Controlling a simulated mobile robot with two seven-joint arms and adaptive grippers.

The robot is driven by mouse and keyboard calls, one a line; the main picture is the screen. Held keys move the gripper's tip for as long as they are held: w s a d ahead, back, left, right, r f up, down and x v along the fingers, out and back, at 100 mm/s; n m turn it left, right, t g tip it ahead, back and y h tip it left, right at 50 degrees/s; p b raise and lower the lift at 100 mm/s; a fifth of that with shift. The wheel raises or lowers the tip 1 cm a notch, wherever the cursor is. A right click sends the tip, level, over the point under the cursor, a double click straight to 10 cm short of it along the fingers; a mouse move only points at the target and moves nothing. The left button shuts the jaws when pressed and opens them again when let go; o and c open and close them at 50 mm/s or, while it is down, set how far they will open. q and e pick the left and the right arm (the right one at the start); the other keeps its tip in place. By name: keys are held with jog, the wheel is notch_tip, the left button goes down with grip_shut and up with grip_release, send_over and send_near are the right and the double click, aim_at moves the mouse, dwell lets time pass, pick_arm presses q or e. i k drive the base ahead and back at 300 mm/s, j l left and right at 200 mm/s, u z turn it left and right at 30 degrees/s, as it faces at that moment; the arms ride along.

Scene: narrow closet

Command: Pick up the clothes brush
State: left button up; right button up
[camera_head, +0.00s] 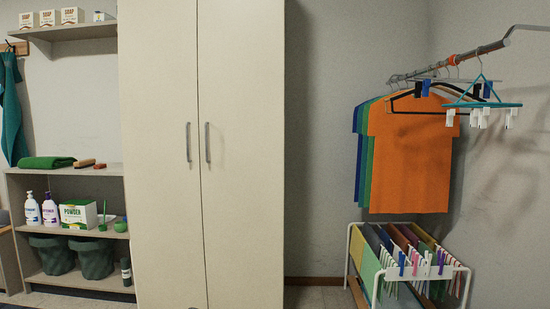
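Two small items lie on the top board of the low shelf unit at the left, to the right of a folded green towel (46,162). One is a brown, brush-like item (84,163), which looks like the clothes brush. Beside it on the right is a smaller red item (100,165). Both are too small to make out bristles or a handle clearly. Neither of my grippers is in view.
The low shelf unit (60,235) also holds bottles, a powder box (78,213) and dark bins. A closed tall cabinet (240,150) stands right beside it. At the right are hanging shirts (410,155) and a drying rack (350,255).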

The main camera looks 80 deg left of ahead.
aim_at(86, 163)
jog(key=u, duration=3.9)
jog(key=i+u, duration=0.25)
jog(key=i, duration=4.1)
jog(key=j, duration=0.1)
